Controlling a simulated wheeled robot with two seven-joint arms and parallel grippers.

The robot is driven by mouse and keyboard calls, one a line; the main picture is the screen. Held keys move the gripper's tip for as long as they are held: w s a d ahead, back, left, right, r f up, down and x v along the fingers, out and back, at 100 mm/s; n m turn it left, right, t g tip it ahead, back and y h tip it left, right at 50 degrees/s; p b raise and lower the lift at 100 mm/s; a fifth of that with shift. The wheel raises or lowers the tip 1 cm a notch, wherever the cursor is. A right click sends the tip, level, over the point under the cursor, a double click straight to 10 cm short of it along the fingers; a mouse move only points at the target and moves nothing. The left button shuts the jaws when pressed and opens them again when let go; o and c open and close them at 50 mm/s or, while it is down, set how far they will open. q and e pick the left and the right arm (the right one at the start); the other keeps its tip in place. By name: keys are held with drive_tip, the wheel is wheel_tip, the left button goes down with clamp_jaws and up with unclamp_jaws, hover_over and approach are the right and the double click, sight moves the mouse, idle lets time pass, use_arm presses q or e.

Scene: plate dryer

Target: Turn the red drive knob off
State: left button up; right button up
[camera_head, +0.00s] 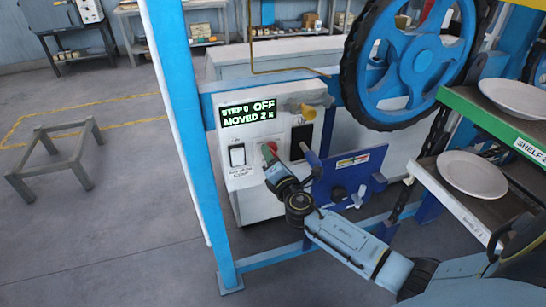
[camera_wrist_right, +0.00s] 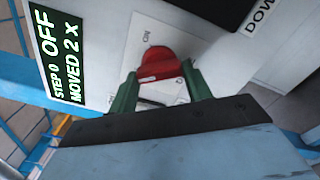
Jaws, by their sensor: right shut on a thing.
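The red drive knob (camera_head: 270,147) is on the front of a white control box (camera_head: 251,200). In the right wrist view the knob (camera_wrist_right: 159,62) stands out from a pale plate with small markings. My right gripper (camera_head: 269,160) reaches it from the front. In the right wrist view its green fingers (camera_wrist_right: 159,72) are on either side of the knob and shut on it. The knob's rear side is hidden. My left gripper is not in view.
A white rocker switch (camera_head: 237,155) sits left of the knob. A blue frame post (camera_head: 190,130) stands at left. A blue lever panel (camera_head: 350,175) is close right of my wrist. A large blue wheel (camera_head: 415,60) and shelves with white plates (camera_head: 472,174) are at right.

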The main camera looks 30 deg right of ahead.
drive_tip(key=shift+n, duration=1.1)
drive_tip(key=shift+f, duration=0.1)
drive_tip(key=o, duration=1)
drive_tip(key=v, duration=1.3)
drive_tip(key=shift+s+d, duration=0.1)
drive_tip(key=shift+s, duration=0.15)
